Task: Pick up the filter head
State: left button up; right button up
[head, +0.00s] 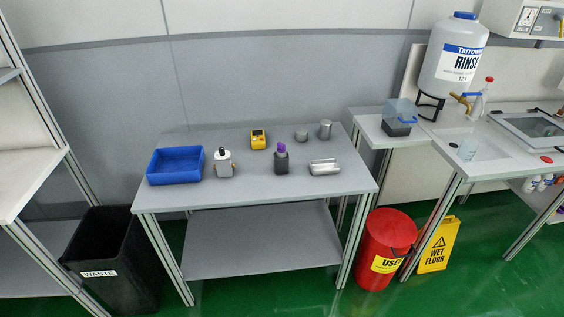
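No thing in the head view is clearly marked as the filter head, and I cannot tell which item it is. Small items stand on the grey table (250,192). A dark bottle with a purple top (281,160) stands upright near the middle. A short grey cylinder (301,135) and a taller metal cylinder (325,130) stand at the back right. A pale bottle with a black top (224,163) stands left of the middle. Neither of my grippers is in view.
A blue tray (152,181), a yellow device (258,139) and a shallow metal tray (325,168) are also on the table. A black waste bin (120,235) stands left, a red bin (375,275) and wet floor sign (438,246) right. The table's front strip is clear.

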aim_at(281, 160)
jog(key=i+l, duration=0.15)
jog(key=l, duration=0.35)
jog(key=i+l+u, duration=0.1)
jog(key=l, duration=0.35)
jog(key=i+l, duration=0.15)
jog(key=l, duration=0.35)
jog(key=i+l+u, duration=0.1)
jog(key=l, duration=0.35)
